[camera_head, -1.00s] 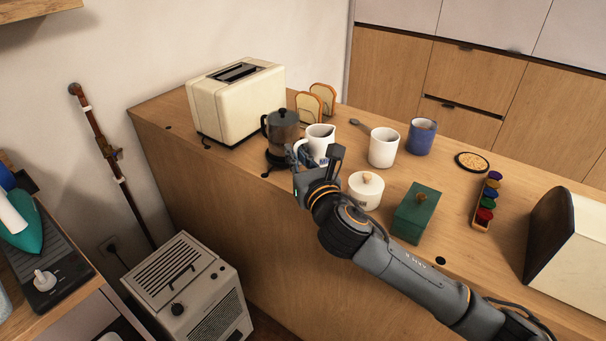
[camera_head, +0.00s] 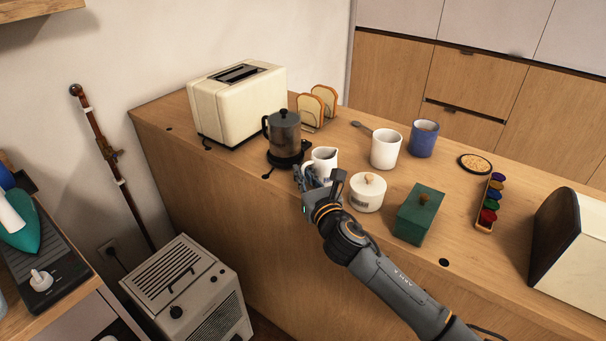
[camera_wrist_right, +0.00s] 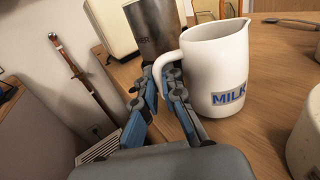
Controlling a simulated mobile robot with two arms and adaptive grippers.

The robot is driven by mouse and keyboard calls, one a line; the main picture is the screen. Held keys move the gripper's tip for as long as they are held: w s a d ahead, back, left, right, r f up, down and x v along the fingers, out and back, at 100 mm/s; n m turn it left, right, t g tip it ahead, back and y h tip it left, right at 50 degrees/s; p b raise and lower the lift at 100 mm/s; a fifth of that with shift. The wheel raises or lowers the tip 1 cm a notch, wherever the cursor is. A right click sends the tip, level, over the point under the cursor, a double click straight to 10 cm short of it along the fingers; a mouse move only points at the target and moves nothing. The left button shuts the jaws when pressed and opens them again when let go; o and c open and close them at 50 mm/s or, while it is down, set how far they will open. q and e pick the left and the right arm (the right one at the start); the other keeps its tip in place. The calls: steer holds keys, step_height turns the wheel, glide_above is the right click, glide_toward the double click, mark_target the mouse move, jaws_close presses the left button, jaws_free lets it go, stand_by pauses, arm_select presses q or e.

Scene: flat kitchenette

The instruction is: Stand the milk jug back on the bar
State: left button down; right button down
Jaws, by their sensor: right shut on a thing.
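The white milk jug (camera_head: 324,159) is upright at the bar's near edge, with its spout up and a blue MILK label (camera_wrist_right: 229,97) in the wrist view. My right gripper (camera_head: 312,178) is shut on the jug's handle (camera_wrist_right: 167,71), with a finger on each side of it. The gripper partly hides the jug's lower part in the head view. Its base is at or just above the bar (camera_head: 300,205) top; I cannot tell if it touches. My left gripper is not in view.
A coffee pot (camera_head: 284,132) on a black base stands close left of the jug. A white lidded pot (camera_head: 367,195) is close on its right. A white mug (camera_head: 386,149), blue mug (camera_head: 422,139), green box (camera_head: 416,213), toaster (camera_head: 238,101) and toast rack (camera_head: 317,107) stand around.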

steer(key=shift+f, duration=0.15)
steer(key=c, duration=1.5)
jaws_free()
steer(key=shift+r, duration=0.25)
steer(key=v, duration=1.2)
